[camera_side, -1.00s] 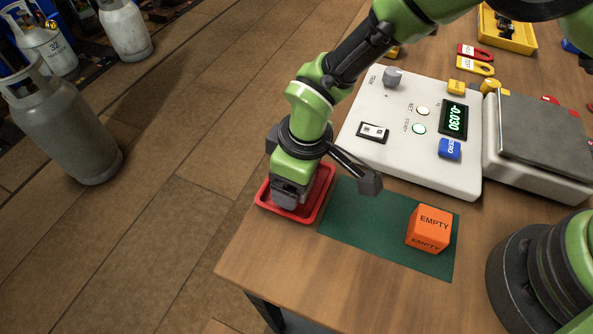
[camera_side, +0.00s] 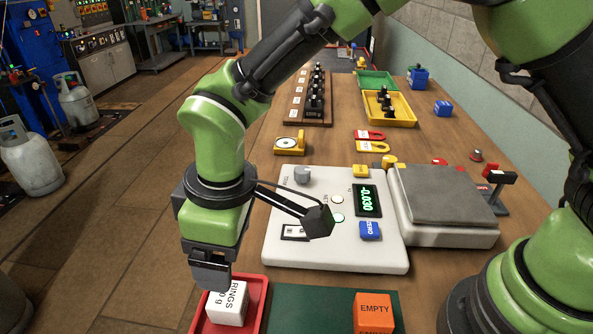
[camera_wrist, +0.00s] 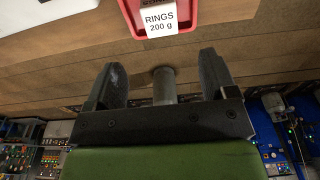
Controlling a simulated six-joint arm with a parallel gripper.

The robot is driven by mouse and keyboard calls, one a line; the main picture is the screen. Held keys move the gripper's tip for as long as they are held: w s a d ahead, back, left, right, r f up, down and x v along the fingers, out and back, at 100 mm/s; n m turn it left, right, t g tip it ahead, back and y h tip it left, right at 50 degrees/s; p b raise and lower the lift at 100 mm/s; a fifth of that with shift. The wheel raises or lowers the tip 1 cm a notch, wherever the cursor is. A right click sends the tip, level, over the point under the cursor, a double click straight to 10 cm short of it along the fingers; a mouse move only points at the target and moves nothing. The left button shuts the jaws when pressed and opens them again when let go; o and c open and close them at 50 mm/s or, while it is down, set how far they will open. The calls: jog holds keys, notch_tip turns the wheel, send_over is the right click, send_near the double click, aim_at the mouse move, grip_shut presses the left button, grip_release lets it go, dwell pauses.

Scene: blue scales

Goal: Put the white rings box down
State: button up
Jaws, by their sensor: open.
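The white rings box (camera_side: 228,304), labelled "RINGS" and "200 g", sits in the red tray (camera_side: 256,312) at the front left of the table. In the wrist view the box (camera_wrist: 160,22) stands inside the red tray (camera_wrist: 197,12), beyond my fingertips. My gripper (camera_side: 211,280) is just above and beside the box in the side view, and the fingers partly overlap it there. In the wrist view my gripper (camera_wrist: 163,72) has its two fingers wide apart with nothing between them.
An orange box labelled "EMPTY" (camera_side: 373,312) stands on the green mat (camera_side: 310,312), right of the tray. The white scale console (camera_side: 310,250) and its grey weighing plate (camera_side: 440,195) lie behind. The table's left edge is close to the tray.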

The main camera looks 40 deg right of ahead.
jog(key=shift+r, duration=0.1)
jog(key=s+d+r+m+t+y, duration=0.15)
jog(key=d+r+m, duration=0.35)
jog(key=d+r, duration=0.75)
jog(key=s+d+r+m+t, duration=0.4)
jog(key=s+d+m, duration=0.4)
jog(key=s+d, duration=0.2)
jog(key=s+r, duration=0.1)
jog(key=s, duration=0.1)
jog(key=shift+s+t, duration=0.35)
jog(key=shift+h, duration=0.25)
